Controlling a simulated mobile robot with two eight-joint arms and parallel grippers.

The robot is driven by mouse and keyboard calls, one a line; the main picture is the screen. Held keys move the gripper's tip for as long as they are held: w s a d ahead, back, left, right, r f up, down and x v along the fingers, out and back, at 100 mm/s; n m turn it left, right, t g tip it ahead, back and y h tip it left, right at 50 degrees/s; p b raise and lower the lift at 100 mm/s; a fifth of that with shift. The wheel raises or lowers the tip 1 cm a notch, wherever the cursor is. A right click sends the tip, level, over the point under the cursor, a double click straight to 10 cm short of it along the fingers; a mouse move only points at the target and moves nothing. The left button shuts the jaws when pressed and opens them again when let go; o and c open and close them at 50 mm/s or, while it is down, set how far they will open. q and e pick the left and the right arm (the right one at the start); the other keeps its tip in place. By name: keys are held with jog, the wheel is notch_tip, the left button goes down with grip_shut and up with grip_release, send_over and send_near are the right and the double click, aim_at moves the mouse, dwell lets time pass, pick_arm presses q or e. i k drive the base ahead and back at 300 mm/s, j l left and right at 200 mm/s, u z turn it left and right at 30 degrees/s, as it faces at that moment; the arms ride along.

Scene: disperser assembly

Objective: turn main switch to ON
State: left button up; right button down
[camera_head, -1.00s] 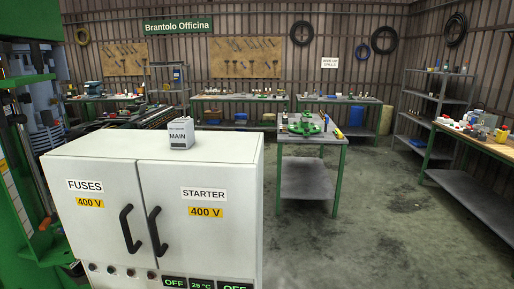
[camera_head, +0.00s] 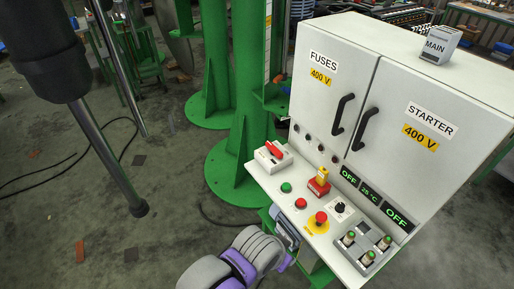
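A red rotary handle (camera_head: 274,149) sits on a white box (camera_head: 268,161) at the left end of the sloping control panel (camera_head: 312,235). Its small lettering is too small to read. A grey box marked MAIN (camera_head: 439,45) stands on top of the white cabinet. Part of one of my purple and white arms shows at the bottom, in front of the panel's lower left edge. I cannot make out fingertips of either gripper.
The panel also carries a red and yellow switch (camera_head: 320,181), a red emergency button (camera_head: 320,218), a black knob (camera_head: 340,207) and several green-lit buttons. Green columns (camera_head: 243,95) stand behind; dark rods hang at upper left.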

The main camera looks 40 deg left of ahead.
aim_at(274, 150)
jog(key=u, duration=1.35)
